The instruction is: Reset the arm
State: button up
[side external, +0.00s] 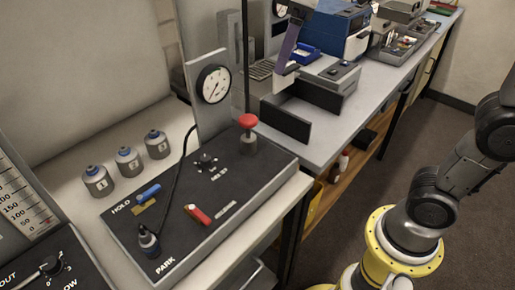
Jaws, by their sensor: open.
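My gripper is not in view. My arm's black links rise from a yellow base ring at the lower right and leave the picture at the right edge. A black control panel (205,240) lies on the near bench, marked HOLD and PARK. A dark cylinder (148,242) with a cable stands near the PARK mark. A round gauge (213,84) is mounted behind the panel.
Three grey numbered canisters (129,161) with blue caps stand left of the panel. A dial unit (50,265) sits at the lower left. The grey bench (330,140) behind holds black angled plates (286,122) and a blue machine (342,32). The dark floor (350,215) between bench and arm looks clear.

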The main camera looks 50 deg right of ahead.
jog(key=s+d+f+m+t, duration=0.1)
jog(key=s+d+f, duration=0.1)
jog(key=s, duration=0.3)
jog(key=s+d+f+m+t, duration=0.1)
jog(key=s+d+m, duration=0.1)
jog(key=s, duration=0.3)
jog(key=s+d+f+m, duration=0.1)
jog(key=s+f+m, duration=0.1)
jog(key=s+f, duration=0.4)
notch_tip(320, 180, down, 4)
jog(key=shift+s+r+m+h, duration=0.2)
jog(key=shift+m+h, duration=0.1)
jog(key=shift+m, duration=0.1)
